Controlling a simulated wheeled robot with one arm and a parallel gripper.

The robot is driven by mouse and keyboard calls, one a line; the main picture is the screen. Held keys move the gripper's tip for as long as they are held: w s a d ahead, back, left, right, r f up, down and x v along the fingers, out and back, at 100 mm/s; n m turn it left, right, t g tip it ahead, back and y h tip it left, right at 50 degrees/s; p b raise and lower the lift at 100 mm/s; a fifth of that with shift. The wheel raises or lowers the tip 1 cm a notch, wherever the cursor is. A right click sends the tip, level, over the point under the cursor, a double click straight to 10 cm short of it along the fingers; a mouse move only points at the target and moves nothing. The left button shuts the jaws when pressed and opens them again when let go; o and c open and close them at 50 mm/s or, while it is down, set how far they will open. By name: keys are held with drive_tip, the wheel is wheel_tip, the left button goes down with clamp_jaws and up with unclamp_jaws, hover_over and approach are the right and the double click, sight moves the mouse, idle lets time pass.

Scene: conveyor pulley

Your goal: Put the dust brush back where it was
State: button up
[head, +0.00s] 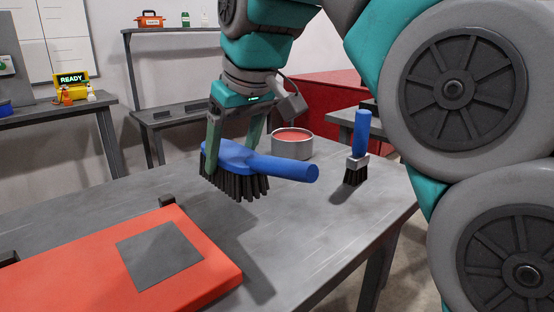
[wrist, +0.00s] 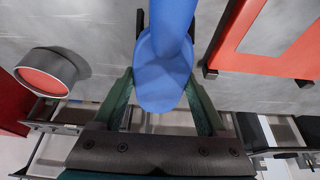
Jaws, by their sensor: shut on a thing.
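The dust brush (head: 285,168) has a blue body and handle and black bristles pointing down. My gripper (head: 232,145) is shut on the wide blue head of this brush, with one finger on each side. The handle points to the right in the head view. The brush seems to hang a little above the grey table (head: 330,215), with a shadow in front of it. In the wrist view the blue brush (wrist: 165,70) lies between my gripper's fingers (wrist: 165,95), its handle running out of the top edge; its bristles are mostly hidden there.
A smaller blue-handled brush (head: 360,140) stands upright on the table at the right. A round metal tin (head: 292,145) with red contents stands behind the held brush. An orange-red panel (head: 90,270) with a grey square lies front left. Bare tabletop lies between them.

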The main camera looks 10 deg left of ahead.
sight(240, 145)
drive_tip(key=w, duration=0.4)
drive_tip(key=shift+w+d+f, duration=0.1)
drive_tip(key=shift+f, duration=1.85)
drive_tip(key=shift+f, duration=0.1)
drive_tip(key=o, duration=1.4)
